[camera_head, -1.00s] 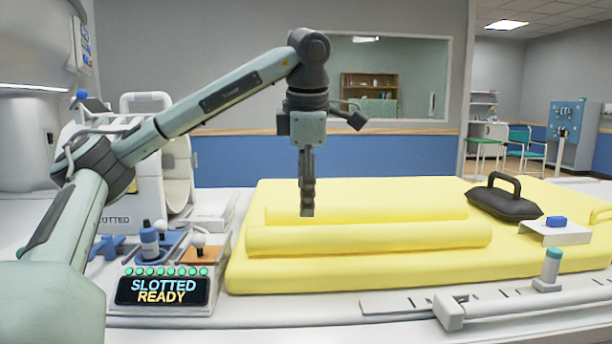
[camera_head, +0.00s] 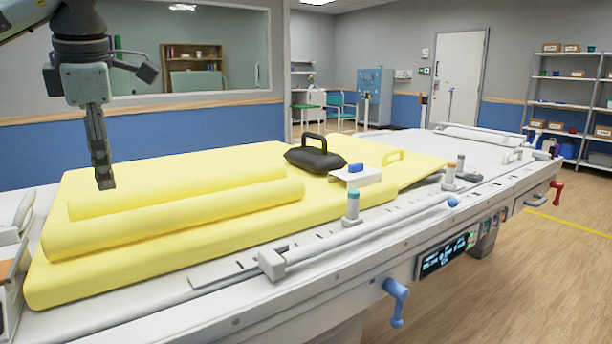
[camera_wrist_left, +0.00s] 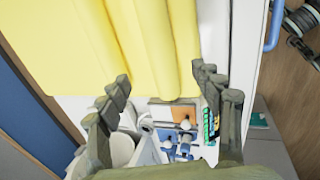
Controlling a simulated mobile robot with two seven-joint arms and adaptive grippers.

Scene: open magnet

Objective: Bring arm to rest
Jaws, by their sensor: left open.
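My left gripper (camera_head: 105,186) hangs fingers down at the far left of the head view, above the left end of the yellow mat (camera_head: 350,215) and its bolsters (camera_head: 190,212). In the left wrist view its fingers (camera_wrist_left: 160,95) are spread wide apart with nothing between them. The same yellow mat (camera_wrist_left: 65,45) lies below the fingers there. Beyond it, between the fingers, a small panel with an orange patch (camera_wrist_left: 170,113) and knobs shows. My right gripper is in neither view.
A black handled bag (camera_head: 315,160) and a white stand with a blue block (camera_head: 356,174) sit on the mat. A rail with a teal-topped post (camera_head: 352,205) runs along the table's front edge. Blue (camera_head: 397,300) and red (camera_head: 557,192) handles stick out. Open floor lies at right.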

